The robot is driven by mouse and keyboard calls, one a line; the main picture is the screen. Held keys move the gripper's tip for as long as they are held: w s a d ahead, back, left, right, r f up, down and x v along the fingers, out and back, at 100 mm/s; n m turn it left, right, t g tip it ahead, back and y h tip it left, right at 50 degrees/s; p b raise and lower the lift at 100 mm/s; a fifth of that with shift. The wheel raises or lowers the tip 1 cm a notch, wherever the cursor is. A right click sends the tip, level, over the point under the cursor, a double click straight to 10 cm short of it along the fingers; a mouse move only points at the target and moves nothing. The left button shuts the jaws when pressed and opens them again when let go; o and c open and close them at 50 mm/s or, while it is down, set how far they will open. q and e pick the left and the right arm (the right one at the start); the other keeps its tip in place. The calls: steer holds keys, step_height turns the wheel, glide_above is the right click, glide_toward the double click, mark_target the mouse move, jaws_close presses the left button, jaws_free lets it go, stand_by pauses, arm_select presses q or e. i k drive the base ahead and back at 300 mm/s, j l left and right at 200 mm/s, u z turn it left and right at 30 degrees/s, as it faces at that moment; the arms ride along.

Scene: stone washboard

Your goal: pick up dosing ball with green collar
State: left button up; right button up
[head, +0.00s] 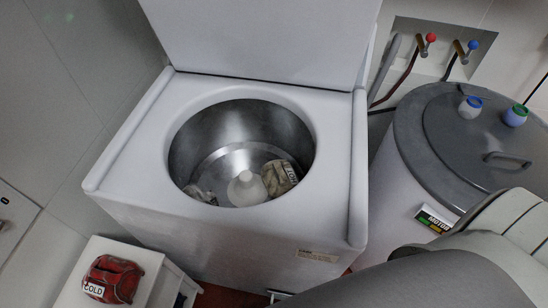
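The dosing ball with green collar (516,115) is a small whitish ball with a green ring, at the right edge of the head view. It stands on the grey round lid (440,135) of a white tub. A similar dosing ball with blue collar (470,107) stands to its left on the same lid, apart from it. Grey and white links of my own arm fill the lower right corner, in front of the tub. Neither of my grippers shows in the view.
An open top-loading washer (130,170) with cloth items (280,176) inside stands in the middle, its lid raised. The grey lid has a raised handle (507,159). Taps (428,40) are on the wall behind. A red bundle labelled COLD (122,276) sits on a white stand at lower left.

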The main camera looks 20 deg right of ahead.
mark_target(515, 116)
steer(key=z, duration=2.15)
